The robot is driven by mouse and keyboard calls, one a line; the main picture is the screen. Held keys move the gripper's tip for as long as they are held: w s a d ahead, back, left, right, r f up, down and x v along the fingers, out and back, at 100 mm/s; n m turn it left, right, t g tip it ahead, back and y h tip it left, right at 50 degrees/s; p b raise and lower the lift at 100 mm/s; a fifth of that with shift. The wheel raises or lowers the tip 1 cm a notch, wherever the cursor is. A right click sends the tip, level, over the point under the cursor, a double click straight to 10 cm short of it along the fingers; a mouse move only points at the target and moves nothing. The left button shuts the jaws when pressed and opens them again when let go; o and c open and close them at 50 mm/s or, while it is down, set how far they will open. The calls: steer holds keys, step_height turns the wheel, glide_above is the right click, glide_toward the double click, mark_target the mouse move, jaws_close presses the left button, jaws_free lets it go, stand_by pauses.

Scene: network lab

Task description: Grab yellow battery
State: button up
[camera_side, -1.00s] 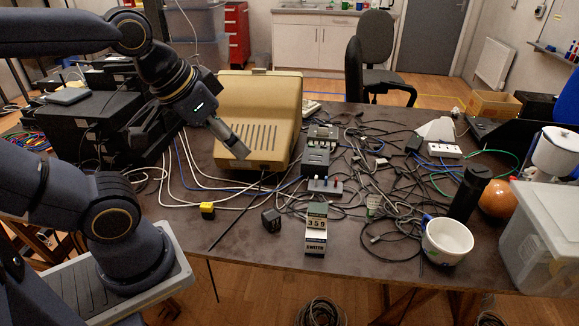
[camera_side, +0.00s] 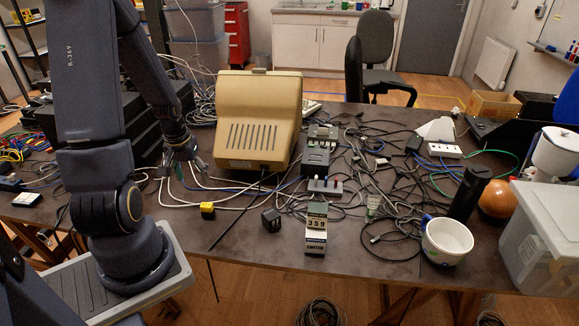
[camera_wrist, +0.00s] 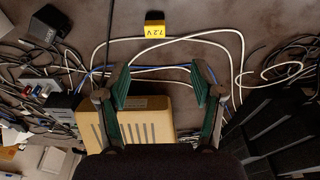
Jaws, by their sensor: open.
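The yellow battery (camera_side: 207,210) is a small block with a dark end, lying on the dark table left of a black adapter. In the wrist view the yellow battery (camera_wrist: 155,30) shows a "7.2 V" label and lies beyond the fingertips, near the top edge. My gripper (camera_side: 184,172) is left of the beige monitor, behind and left of the battery. In the wrist view my gripper (camera_wrist: 158,72) has its green-lined fingers spread apart with nothing between them but cables and table further off.
White cables (camera_side: 195,183) run across the table close behind the battery. The beige monitor (camera_side: 258,120) stands behind it, and a black adapter (camera_side: 271,220) lies to its right. Black boxes (camera_wrist: 275,125) are on the right in the wrist view. The table's front left is fairly clear.

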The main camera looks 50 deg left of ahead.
mark_target(206, 205)
steer(key=f, duration=0.7)
steer(key=w+a+f, duration=0.1)
steer(key=f, duration=0.2)
steer(key=shift+w+f, duration=0.1)
steer(key=shift+f, duration=0.15)
steer(key=f, duration=0.2)
steer(key=w+f, duration=0.1)
steer(key=f, duration=0.2)
steer(key=shift+f, duration=0.15)
jaws_close()
